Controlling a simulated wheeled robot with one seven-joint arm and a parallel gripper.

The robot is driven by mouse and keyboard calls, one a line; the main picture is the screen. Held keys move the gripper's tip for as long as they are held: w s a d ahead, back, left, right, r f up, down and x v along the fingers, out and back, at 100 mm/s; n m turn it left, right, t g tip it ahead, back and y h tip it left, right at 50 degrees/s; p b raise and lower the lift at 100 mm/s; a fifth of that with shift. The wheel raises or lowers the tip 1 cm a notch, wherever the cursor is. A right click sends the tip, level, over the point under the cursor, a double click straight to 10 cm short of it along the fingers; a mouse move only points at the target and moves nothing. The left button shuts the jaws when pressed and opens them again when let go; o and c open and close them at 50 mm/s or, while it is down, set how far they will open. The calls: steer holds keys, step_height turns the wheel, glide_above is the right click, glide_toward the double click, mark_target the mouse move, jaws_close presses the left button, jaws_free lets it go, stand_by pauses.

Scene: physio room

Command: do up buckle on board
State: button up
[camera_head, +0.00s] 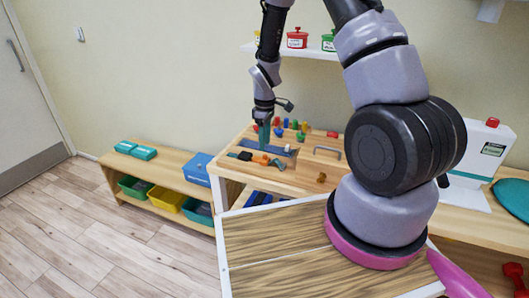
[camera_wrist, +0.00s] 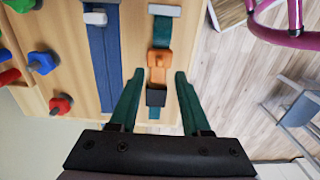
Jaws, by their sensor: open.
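The wooden board (camera_head: 307,170) lies on a stand. In the wrist view its buckle is on a teal strap (camera_wrist: 162,32), with an orange part (camera_wrist: 159,62) directly above a black part (camera_wrist: 156,97). The two parts are in line and close together; I cannot tell whether they are joined. In the head view the orange part (camera_head: 264,160) and black part (camera_head: 245,155) lie near the board's front left. My gripper (camera_wrist: 159,72) is open and empty, its teal fingers on either side of the buckle. It also shows above the board in the head view (camera_head: 264,146); its exact height is unclear.
A blue strip (camera_wrist: 103,55) with a white pull runs beside the buckle. Red, blue and green knobs (camera_wrist: 42,62) stand on the board. A metal handle (camera_head: 328,151) is farther right. A low bench (camera_head: 172,176) with bins stands left; the floor (camera_head: 100,235) before it is clear.

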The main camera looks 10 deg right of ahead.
mark_target(261, 157)
step_height(261, 157, down, 5)
stand_by(0.3)
jaws_close()
stand_by(1.4)
